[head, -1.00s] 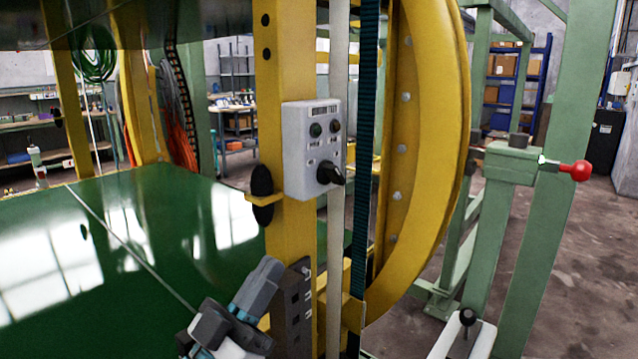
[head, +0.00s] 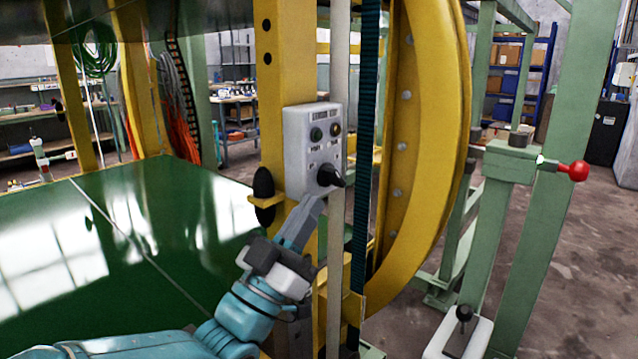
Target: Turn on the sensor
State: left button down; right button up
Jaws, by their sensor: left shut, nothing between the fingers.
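A light grey control box (head: 312,150) is fixed to the yellow upright post. My left gripper (head: 313,205) reaches up from below. Its fingers are shut and empty, with the tips just under the box and close below the knob. I cannot tell whether they touch it. My right gripper is not in view.
A yellow curved ring (head: 430,150) and a dark toothed belt (head: 364,130) stand right of the box. A black oval part (head: 264,190) sticks out left of it. A shiny green table (head: 150,250) fills the left. A red-ball lever (head: 578,170) is at right.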

aim_at(330, 175)
pick_arm(q)
jog(key=shift+p+x, duration=0.3)
jog(key=shift+x, duration=1.5)
jog(key=shift+w, duration=0.1)
